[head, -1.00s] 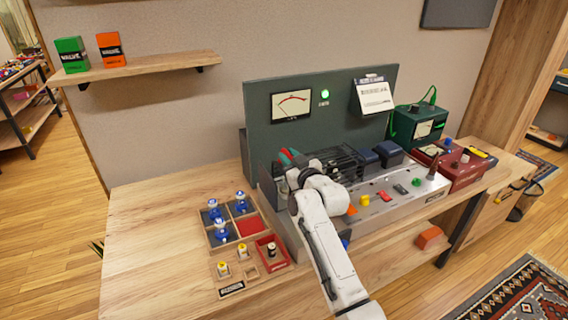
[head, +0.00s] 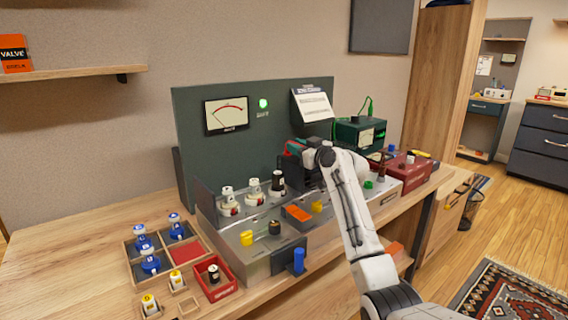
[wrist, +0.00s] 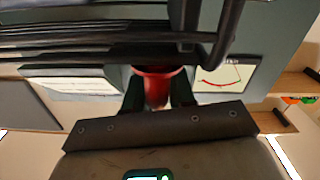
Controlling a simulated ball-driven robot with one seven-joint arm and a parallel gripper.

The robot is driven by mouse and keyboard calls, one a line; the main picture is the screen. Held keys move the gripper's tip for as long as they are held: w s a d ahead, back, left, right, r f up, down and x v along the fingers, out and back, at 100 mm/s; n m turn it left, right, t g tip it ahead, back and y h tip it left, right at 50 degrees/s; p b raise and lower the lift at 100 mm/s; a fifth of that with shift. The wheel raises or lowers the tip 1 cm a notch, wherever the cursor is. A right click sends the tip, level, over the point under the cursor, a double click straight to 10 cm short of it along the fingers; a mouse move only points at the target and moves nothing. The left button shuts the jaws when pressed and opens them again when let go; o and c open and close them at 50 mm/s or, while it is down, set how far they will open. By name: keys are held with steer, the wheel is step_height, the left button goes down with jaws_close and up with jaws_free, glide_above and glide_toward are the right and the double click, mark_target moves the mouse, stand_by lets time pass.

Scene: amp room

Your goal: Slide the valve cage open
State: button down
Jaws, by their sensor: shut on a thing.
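The valve cage of black bars (wrist: 110,40) shows close up in the wrist view. In the head view the cage (head: 297,174) is mostly hidden behind my arm, near the middle of the amp. My gripper (wrist: 158,92) is shut on the red handle (wrist: 153,86), with dark fingers on both sides of it. In the head view my gripper (head: 302,149) is at the top of the cage. To the left of the cage, two white valves (head: 228,202) and a black-bodied one (head: 278,184) stand uncovered on the amp chassis (head: 238,236).
A green panel with a meter (head: 227,115) and a lit green lamp (head: 263,104) rises behind the chassis. A wooden tray (head: 205,245) holds blue-based valves at left. A red box (head: 405,170) and green instrument (head: 358,134) stand at right. The bench is clear at far left.

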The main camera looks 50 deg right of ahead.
steer(key=shift+s+d+b, duration=0.25)
steer(key=shift+d+b, duration=0.05)
steer(key=shift+d, duration=0.5)
steer(key=c, duration=1.1)
jaws_free()
steer(key=shift+o, duration=0.2)
steer(key=v, duration=1.1)
steer(key=shift+p, duration=0.45)
steer(key=shift+w, duration=0.15)
